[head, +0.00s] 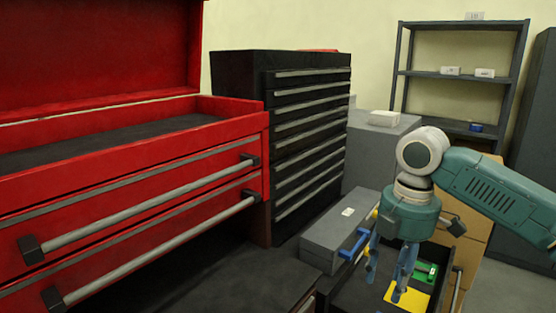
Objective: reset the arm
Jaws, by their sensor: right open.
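My right arm comes in from the right edge. Its right gripper (388,268) points down with its two blue-grey fingers apart and nothing visible between them. It hangs in front of, or over, a dark open container at the lower right. A yellow flat piece (410,298) and a green piece (425,270) show beside and behind the fingers. I cannot tell from this view how high the fingertips are above these. A blue-handled thing (352,247) shows just left of the gripper, partly hidden by it. My left gripper is not in view.
A red tool chest (190,160) with a raised lid fills the left. A black drawer cabinet (305,130) stands behind it. A grey box (335,232) lies left of the gripper. Grey shelving (455,75) stands at the back right.

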